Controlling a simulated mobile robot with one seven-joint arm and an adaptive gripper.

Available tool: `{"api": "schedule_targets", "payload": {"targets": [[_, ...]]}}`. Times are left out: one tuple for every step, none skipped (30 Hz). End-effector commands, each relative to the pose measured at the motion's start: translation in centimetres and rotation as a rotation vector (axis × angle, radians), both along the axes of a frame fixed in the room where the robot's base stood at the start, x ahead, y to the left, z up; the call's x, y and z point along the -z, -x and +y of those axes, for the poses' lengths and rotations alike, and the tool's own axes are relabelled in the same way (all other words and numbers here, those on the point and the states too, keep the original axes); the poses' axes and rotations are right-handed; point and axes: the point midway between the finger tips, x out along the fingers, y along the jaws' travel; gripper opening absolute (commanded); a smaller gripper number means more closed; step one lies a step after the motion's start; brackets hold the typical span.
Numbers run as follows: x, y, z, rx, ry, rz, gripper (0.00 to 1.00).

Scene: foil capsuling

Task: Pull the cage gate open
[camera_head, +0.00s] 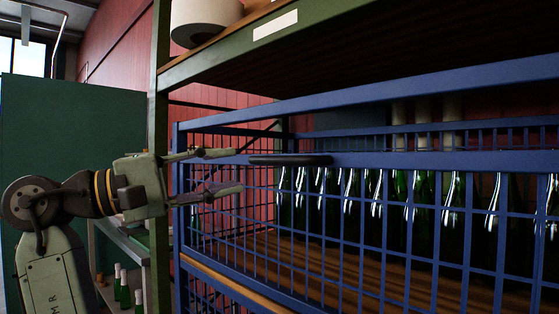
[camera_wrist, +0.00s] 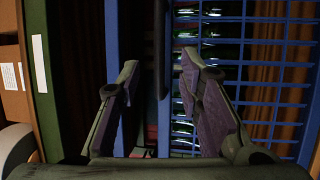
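The cage gate (camera_head: 340,215) is a blue wire-mesh panel and looks shut across the front of the cage. A dark bar handle (camera_head: 290,160) sits on its top rail. My gripper (camera_head: 238,170) is open, with its two fingers pointing right toward the gate, just left of the handle in the head view. No contact with the handle shows. In the wrist view my gripper (camera_wrist: 158,68) has its fingers apart, with blue bars (camera_wrist: 112,45) of the cage beyond. A dark upright bar shows between the fingertips; I cannot tell for certain that it is the handle.
Several green bottles (camera_head: 400,205) stand inside the cage behind the mesh. A green shelf frame (camera_head: 158,100) rises at the cage's left, and a shelf above holds a white roll (camera_head: 205,22). More bottles (camera_head: 124,290) stand low at the left.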

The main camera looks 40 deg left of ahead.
Motion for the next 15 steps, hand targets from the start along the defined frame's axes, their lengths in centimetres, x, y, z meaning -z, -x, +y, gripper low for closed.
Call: {"api": "schedule_targets", "payload": {"targets": [[-0.3, -0.8, -0.4, 0.002, -0.002, 0.000, 0.33], [-0.4, -1.2, -0.7, 0.002, -0.002, -0.001, 0.33], [-0.5, -1.9, -1.0, 0.002, -0.003, 0.000, 0.33], [-0.7, -2.4, -1.3, 0.002, -0.002, -0.001, 0.33], [-0.8, -2.9, -1.6, 0.001, -0.003, -0.001, 0.33], [-0.9, -3.7, -1.9, 0.002, -0.002, -0.001, 0.33], [-1.0, -4.2, -2.2, 0.001, -0.002, -0.001, 0.33], [-1.1, -4.7, -2.4, 0.000, -0.003, -0.001, 0.33], [-1.2, -5.3, -2.7, 0.000, -0.002, -0.002, 0.33], [-1.3, -5.7, -3.0, -0.001, -0.003, -0.001, 0.33], [-1.3, -6.1, -3.2, 0.000, -0.002, -0.002, 0.33], [-1.5, -6.6, -3.5, -0.001, -0.003, -0.004, 0.33], [-1.5, -7.0, -3.7, -0.001, -0.003, -0.003, 0.33], [-1.6, -7.3, -3.8, -0.001, -0.003, -0.003, 0.33], [-1.6, -7.6, -4.0, -0.001, -0.003, -0.004, 0.33]]}}
